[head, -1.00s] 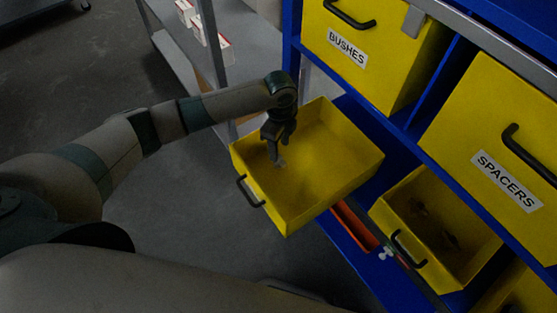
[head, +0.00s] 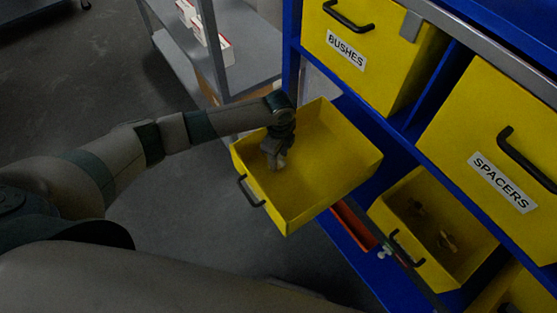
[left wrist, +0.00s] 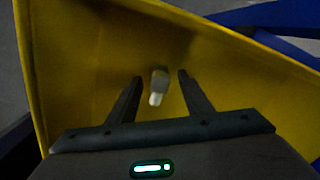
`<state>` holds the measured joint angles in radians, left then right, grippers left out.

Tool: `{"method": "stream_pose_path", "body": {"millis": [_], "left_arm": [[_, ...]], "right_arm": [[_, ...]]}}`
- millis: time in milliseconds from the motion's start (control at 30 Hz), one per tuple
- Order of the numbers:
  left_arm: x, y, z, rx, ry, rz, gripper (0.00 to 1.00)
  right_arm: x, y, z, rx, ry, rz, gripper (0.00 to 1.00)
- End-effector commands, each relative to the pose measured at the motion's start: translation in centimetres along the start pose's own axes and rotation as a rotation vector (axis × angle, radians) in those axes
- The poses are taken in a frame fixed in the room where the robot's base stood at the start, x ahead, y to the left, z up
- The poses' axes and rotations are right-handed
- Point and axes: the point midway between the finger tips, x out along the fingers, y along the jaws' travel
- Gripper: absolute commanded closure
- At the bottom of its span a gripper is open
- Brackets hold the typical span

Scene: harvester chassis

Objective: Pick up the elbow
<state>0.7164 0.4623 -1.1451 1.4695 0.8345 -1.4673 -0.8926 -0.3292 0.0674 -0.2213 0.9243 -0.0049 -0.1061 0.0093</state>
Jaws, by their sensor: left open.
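The elbow (left wrist: 158,84) looks like a small grey piece with a pale end. In the left wrist view it lies in the yellow drawer, between and a little beyond the fingers. My left gripper (left wrist: 158,80) is open with nothing held; whether a finger touches the elbow I cannot tell. In the head view my left gripper (head: 274,160) reaches down inside the pulled-out yellow drawer (head: 335,187), near its left side. The elbow is hard to make out there, as the gripper covers that spot. My right gripper is not in view.
The drawer's walls stand close around my left gripper, with its black handle (head: 250,191) at the front. Another open yellow drawer (head: 458,267) holds small parts. Closed drawers marked BUSHES (head: 346,50) and SPACERS (head: 503,182) sit above in the blue rack. A grey shelf (head: 254,70) stands behind.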

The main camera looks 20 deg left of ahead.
Motion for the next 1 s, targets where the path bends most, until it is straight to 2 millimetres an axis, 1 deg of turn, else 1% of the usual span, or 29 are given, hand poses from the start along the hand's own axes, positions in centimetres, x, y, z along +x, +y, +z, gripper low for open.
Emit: {"method": "stream_pose_path", "body": {"millis": [167,200,233,267,300,367,400,767,867,1000], "left_arm": [[0.0,0.0,0.0,0.000,0.000,0.000,0.54],[0.0,0.0,0.0,0.000,0.000,0.000,0.59],[0.0,0.0,0.0,0.000,0.000,0.000,0.66],[0.0,0.0,0.0,0.000,0.000,0.000,0.73],[0.0,0.0,0.0,0.000,0.000,0.000,0.83],[0.0,0.0,0.0,0.000,0.000,0.000,0.97],[0.0,0.0,0.0,0.000,0.000,0.000,1.00],[-0.3,-0.1,0.1,-0.001,0.000,-0.001,1.00],[-1.0,-0.1,0.1,-0.001,0.000,-0.002,1.00],[-2.6,-0.2,0.1,0.000,0.000,-0.005,1.00]], "right_arm": [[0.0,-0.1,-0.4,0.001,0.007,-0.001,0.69],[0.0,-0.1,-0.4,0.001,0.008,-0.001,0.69],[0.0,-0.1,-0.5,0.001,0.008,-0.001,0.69],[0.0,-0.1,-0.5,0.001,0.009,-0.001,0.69],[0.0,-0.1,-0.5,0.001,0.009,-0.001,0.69],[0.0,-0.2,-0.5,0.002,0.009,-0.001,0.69],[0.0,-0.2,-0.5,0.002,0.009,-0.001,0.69],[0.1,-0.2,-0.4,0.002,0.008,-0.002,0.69],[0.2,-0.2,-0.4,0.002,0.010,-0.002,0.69],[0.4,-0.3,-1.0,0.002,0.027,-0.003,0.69]]}}
